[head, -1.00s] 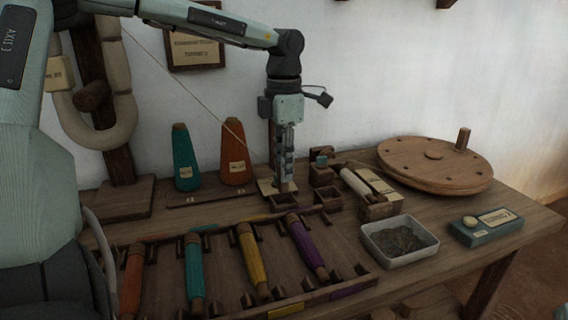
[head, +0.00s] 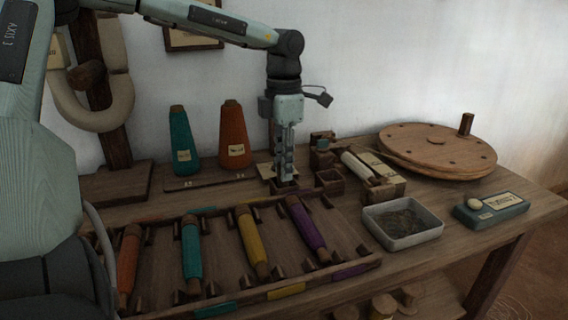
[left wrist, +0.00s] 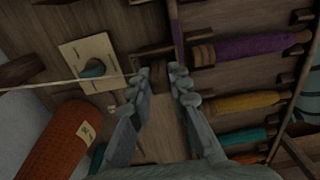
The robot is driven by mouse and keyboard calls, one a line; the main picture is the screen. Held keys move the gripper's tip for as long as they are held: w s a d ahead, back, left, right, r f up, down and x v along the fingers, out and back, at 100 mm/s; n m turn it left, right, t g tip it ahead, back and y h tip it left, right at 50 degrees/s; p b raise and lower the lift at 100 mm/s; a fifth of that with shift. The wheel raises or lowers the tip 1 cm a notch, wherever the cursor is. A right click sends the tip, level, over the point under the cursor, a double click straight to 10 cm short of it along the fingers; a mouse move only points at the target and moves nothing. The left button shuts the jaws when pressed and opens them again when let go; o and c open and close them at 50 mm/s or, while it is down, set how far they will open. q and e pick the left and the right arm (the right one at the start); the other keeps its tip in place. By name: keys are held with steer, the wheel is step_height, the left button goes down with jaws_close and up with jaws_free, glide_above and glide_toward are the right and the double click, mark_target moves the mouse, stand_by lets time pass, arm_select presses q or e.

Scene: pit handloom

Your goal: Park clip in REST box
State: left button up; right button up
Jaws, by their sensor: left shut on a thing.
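My left gripper (head: 286,180) points straight down with its fingertips at a small dark wooden box (head: 285,189), behind the bobbin rack. No REST lettering is legible, so I cannot confirm that this is the REST box. In the left wrist view the fingers (left wrist: 158,76) are a little apart over the dark box (left wrist: 154,60). The clip is hidden at the fingertips, and I cannot make out its shape. A pale thread (left wrist: 65,82) runs from the left to the fingertips. My right gripper is not in view.
A second small open box (head: 329,181) stands just right. The rack (head: 330,272) with coloured bobbins lies in front. Teal (head: 183,142) and orange (head: 235,140) cones stand left. A white tray (head: 405,236), a blue box (head: 492,212) and a round wooden disc (head: 440,155) are to the right.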

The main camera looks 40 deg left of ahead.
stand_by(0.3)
arm_select(q)
steer(key=o, duration=0.9)
steer(key=shift+o, duration=0.6)
steer(key=shift+o, duration=1.2)
steer(key=shift+r, duration=0.1)
step_height(320, 180, up, 8)
steer(key=p, duration=0.5)
